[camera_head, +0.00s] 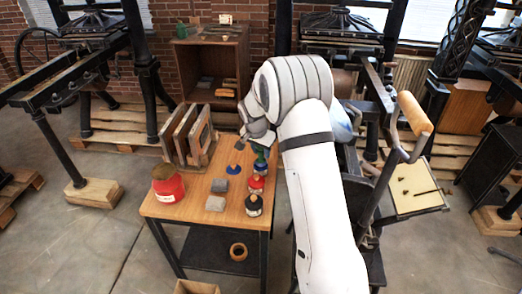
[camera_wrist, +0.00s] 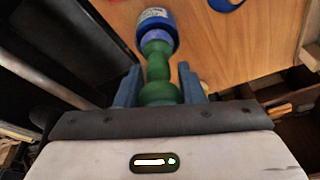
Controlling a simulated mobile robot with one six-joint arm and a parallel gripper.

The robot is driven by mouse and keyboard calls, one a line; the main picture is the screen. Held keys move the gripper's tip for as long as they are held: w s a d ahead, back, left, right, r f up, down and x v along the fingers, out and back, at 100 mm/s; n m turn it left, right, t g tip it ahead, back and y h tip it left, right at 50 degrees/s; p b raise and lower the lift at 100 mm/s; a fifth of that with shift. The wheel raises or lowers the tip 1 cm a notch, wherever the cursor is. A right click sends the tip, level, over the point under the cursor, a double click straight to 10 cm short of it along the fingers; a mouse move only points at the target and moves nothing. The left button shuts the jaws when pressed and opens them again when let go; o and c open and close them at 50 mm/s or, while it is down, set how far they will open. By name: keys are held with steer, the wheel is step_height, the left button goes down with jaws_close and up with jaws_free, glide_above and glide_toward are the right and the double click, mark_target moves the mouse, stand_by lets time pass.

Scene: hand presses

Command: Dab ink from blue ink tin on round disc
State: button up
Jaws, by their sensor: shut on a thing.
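My gripper (camera_wrist: 158,78) is shut on the green handle of a dabber (camera_wrist: 157,70). In the wrist view the dabber's blue-violet lower end (camera_wrist: 156,38) meets the mouth of a blue tin with a pale label (camera_wrist: 155,17). I cannot tell how deep it sits in the tin. In the head view my gripper (camera_head: 262,138) is over the back right of the wooden table, with the green handle (camera_head: 260,153) below it. A pale blue rounded surface (camera_head: 340,122) shows partly behind my arm at the press; I cannot tell whether it is the round disc.
The press with a wooden-handled crank (camera_head: 414,113) stands right of my arm.

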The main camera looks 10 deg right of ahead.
steer(key=shift+r+p, duration=0.65)
steer(key=shift+r, duration=1.35)
